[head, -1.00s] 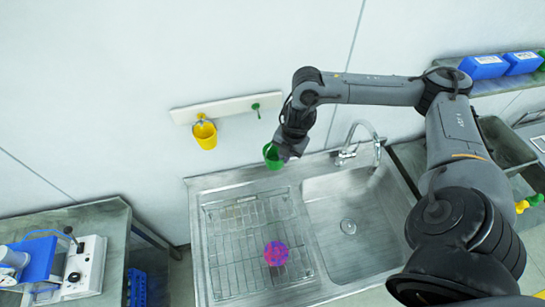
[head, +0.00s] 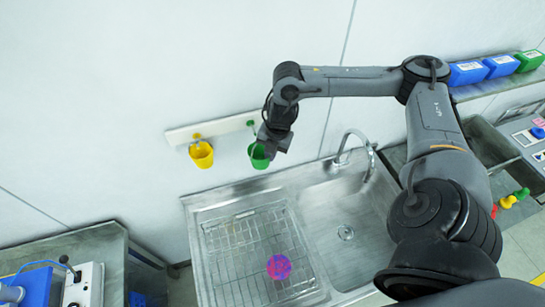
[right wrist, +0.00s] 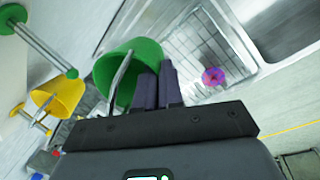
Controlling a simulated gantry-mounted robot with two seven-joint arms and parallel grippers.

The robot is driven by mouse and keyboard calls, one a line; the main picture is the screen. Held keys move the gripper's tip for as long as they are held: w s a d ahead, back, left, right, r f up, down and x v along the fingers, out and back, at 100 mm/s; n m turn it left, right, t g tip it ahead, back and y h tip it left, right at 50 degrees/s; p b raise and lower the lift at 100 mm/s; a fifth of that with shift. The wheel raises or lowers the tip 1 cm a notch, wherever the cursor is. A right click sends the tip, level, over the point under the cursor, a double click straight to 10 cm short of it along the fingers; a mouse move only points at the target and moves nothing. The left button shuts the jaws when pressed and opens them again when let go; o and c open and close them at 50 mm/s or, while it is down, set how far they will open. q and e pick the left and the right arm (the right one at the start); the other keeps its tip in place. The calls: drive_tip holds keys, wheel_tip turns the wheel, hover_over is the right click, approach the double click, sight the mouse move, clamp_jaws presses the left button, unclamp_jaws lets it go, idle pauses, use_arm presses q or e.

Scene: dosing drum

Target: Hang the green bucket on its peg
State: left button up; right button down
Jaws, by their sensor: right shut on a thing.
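The green bucket (head: 258,158) is near the wall, just below the rail with the pegs. My right gripper (head: 267,150) is shut on the bucket's right side. In the right wrist view the bucket (right wrist: 145,52) is beside the dark fingers (right wrist: 160,88), with its metal handle (right wrist: 120,80) in front of its opening. The green peg (head: 251,124) sticks out of the rail above the bucket. In the right wrist view this peg (right wrist: 42,45) is to the left of the bucket, apart from it in the picture. My left gripper is not in view.
A yellow bucket (head: 201,155) hangs on the same rail (head: 222,127), left of the green peg. Below is a steel sink (head: 345,205) with a faucet (head: 352,150) and a wire rack (head: 240,245) holding a pink-purple round object (head: 279,267). Blue bins (head: 467,73) stand on a shelf at right.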

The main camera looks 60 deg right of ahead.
drive_tip(key=shift+w+d+f+b, duration=0.2)
drive_tip(key=shift+w+d+b, duration=0.15)
drive_tip(key=shift+w+d, duration=0.95)
drive_tip(key=w+d, duration=0.1)
drive_tip(key=w+d+f, duration=0.1)
drive_tip(key=shift+w+d, duration=0.15)
drive_tip(key=shift+d, duration=0.2)
idle(0.3)
drive_tip(key=c, duration=1.2)
unclamp_jaws()
